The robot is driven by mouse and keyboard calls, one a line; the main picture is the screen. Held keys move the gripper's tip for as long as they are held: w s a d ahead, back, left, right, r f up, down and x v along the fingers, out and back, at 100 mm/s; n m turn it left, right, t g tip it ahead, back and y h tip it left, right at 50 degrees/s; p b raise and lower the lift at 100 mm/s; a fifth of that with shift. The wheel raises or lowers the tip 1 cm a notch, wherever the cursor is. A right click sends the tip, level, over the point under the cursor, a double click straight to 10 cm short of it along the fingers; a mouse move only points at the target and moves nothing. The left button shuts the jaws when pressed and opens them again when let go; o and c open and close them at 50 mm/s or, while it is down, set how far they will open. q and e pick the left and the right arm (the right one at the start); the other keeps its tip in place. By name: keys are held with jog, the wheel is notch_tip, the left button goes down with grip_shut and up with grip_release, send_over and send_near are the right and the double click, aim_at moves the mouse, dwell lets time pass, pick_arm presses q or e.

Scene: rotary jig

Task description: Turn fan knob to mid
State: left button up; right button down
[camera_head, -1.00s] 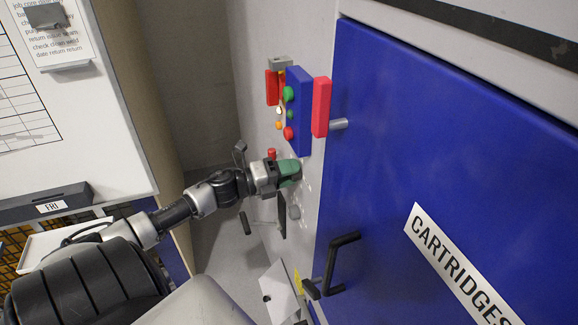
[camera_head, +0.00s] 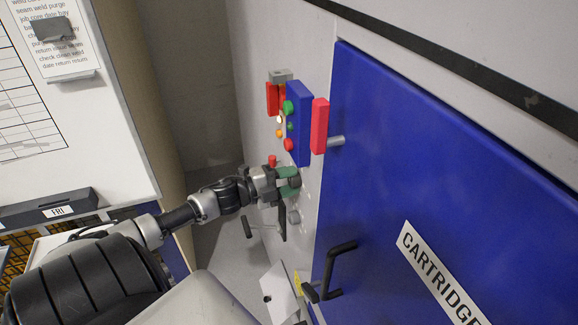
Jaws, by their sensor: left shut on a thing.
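My left gripper (camera_head: 289,181) reaches in from the left to the pale wall panel (camera_head: 318,200), below the blue button box. Its green fingertips are shut on a small knob at the panel, which the fingers mostly hide. I cannot read the knob's setting or any marks around it. Another grey round knob (camera_head: 294,216) sits on the panel just below the gripper. My right gripper is not in view.
The blue box (camera_head: 299,125) with green and red buttons stands out above the gripper, beside a red block (camera_head: 320,126). A blue cabinet door (camera_head: 430,170) with a black handle (camera_head: 340,270) is at right. A whiteboard (camera_head: 90,130) is at left.

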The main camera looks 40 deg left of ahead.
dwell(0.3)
pick_arm(q)
jog(key=o, duration=0.9)
jog(key=shift+o, duration=0.2)
jog(key=b+v, duration=0.2)
jog(key=v, duration=0.8)
jog(key=shift+s+a+b, duration=0.2)
jog(key=shift+s+b, duration=0.1)
jog(key=shift+s, duration=0.05)
